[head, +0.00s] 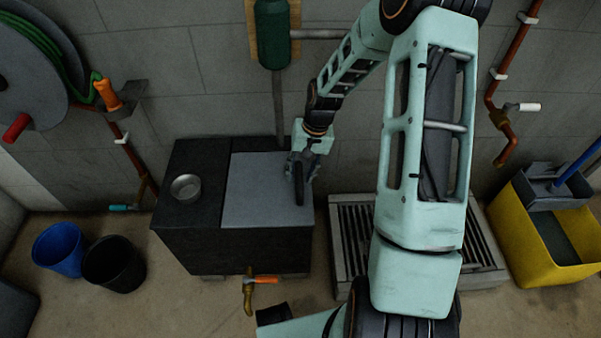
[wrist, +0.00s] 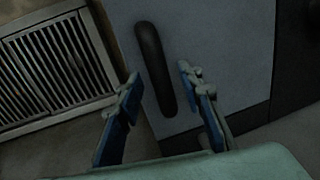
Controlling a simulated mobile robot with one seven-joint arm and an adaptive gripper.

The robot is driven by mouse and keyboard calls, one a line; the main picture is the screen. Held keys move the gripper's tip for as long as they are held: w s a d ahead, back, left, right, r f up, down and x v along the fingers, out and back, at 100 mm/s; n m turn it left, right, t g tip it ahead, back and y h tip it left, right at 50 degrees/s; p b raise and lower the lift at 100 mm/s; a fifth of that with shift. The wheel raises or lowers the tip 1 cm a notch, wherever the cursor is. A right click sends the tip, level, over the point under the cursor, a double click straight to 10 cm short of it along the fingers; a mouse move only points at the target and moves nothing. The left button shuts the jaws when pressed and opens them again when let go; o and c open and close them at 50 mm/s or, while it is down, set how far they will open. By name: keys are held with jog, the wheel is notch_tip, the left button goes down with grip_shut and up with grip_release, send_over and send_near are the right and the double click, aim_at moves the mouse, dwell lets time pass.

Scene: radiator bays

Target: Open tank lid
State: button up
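The tank (head: 225,252) is a black box against the block wall in the head view. A flat grey lid (head: 256,190) lies level on its right part and looks closed. A dark bar handle (head: 299,187) runs along the lid's right side. My gripper (head: 301,163) is over that side, at the handle's far end. In the wrist view the handle (wrist: 153,62) reaches down between the two blue-padded fingers of my gripper (wrist: 160,79), on the grey lid (wrist: 210,45). The fingers are apart, with a gap on both sides of the handle. Their height above the lid is unclear.
A metal bowl (head: 186,187) sits on the tank's left top. A tap with an orange handle (head: 262,280) sticks out in front. A floor grate (head: 342,245) lies right of the tank, a yellow mop bucket (head: 520,250) farther right. Blue (head: 59,248) and black (head: 113,265) buckets stand left.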

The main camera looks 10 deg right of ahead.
grip_shut()
jog(key=shift+w+a+r, duration=0.1)
jog(key=shift+r, duration=0.05)
dwell(0.4)
